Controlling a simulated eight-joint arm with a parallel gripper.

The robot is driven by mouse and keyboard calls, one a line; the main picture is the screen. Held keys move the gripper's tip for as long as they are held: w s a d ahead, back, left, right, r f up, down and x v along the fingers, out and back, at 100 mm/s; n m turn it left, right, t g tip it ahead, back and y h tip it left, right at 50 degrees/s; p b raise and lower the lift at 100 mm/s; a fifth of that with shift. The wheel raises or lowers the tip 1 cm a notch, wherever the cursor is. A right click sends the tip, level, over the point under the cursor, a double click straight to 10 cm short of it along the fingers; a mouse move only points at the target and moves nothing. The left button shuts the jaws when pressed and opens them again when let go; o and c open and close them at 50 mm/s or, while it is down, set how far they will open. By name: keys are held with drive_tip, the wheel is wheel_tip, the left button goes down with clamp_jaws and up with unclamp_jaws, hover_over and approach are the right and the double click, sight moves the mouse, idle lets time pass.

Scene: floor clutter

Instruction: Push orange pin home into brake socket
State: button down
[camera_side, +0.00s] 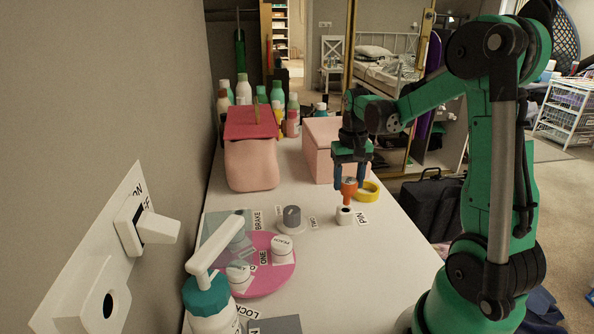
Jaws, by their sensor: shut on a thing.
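The orange pin (348,191) is upright between the fingers of my gripper (350,182), which is shut on it and points down. The pin's lower end is at or just over a small white block (345,217) with a dark hole in its top. I cannot tell whether the tip is inside the hole. A label reading PIN lies beside this block. A label reading BRAKE (257,220) lies farther left, beside a grey-teal plate (214,224). The brake socket itself is not clear; the pump bottle partly covers that area.
A grey knob (292,216) stands left of the white block. A yellow ring (367,192) lies close to the right of the pin. A pink disc (262,285) holds white knobs. A pump bottle (208,290) stands in front. Pink boxes and bottles stand behind.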

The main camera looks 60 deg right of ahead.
drive_tip(key=shift+r, duration=0.4)
drive_tip(key=w+a+r+n, duration=0.2)
drive_tip(key=w+a+n, duration=0.1)
drive_tip(key=w+a, duration=0.4)
drive_tip(key=w+a+r+n, duration=0.2)
drive_tip(key=w+a, duration=0.5)
drive_tip(key=w, duration=0.4)
drive_tip(key=shift+w+a+r+n, duration=0.3)
drive_tip(key=shift+w+r+n, duration=0.1)
drive_tip(key=shift+r, duration=0.1)
drive_tip(key=shift+f, duration=0.15)
drive_tip(key=shift+f, duration=2.8)
drive_tip(key=shift+f, duration=2.05)
